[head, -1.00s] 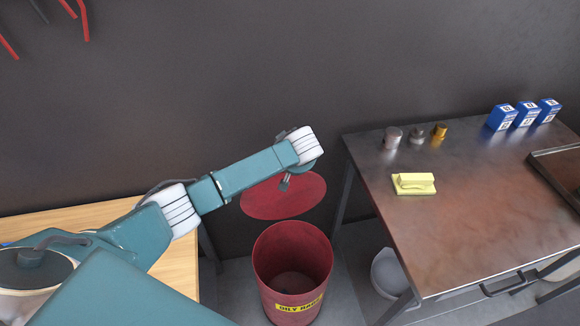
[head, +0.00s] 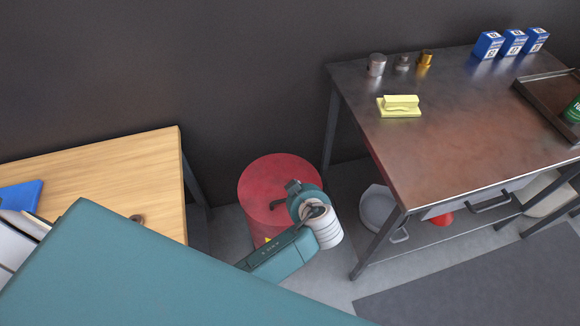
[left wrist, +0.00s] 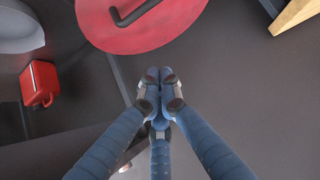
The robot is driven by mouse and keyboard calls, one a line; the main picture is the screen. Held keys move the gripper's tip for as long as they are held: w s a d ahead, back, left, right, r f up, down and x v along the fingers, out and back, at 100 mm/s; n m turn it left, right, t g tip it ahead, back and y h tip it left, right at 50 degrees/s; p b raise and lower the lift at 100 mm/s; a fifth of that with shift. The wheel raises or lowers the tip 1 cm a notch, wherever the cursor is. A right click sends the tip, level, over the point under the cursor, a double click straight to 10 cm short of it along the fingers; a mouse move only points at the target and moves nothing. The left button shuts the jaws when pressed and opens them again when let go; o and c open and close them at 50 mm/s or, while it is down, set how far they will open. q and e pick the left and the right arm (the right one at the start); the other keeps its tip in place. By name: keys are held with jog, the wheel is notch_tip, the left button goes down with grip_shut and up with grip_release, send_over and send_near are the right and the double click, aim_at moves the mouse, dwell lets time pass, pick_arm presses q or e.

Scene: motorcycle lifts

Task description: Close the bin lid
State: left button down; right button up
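The red bin (head: 258,232) stands on the floor between the wooden table and the metal table, partly hidden by my left arm. Its round red lid (head: 265,180) lies over the mouth, looking flat; the opening no longer shows. I cannot tell whether the rim is fully seated. A dark bent handle (left wrist: 134,14) sits on the lid, which fills the top of the left wrist view. My left gripper (left wrist: 160,78) has its fingertips together, holding nothing, apart from the lid in that picture. In the head view its fingers are hidden or unclear by the wrist over the lid's right side. My right gripper is out of view.
The metal table (head: 440,130) on the right holds a yellow block (head: 400,106), metal parts, blue boxes and a dark tray (head: 545,105). A grey bucket (head: 377,208) and a red item (head: 440,218) are beneath it. A wooden table (head: 110,180) stands left.

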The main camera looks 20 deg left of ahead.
pick_arm(q)
jog(key=s+d+f+b, duration=0.2)
jog(key=f+b, duration=0.3)
jog(key=f, duration=0.4)
jog(key=shift+s+d+b, duration=0.3)
jog(key=shift+s, duration=0.35)
jog(key=shift+r, duration=0.15)
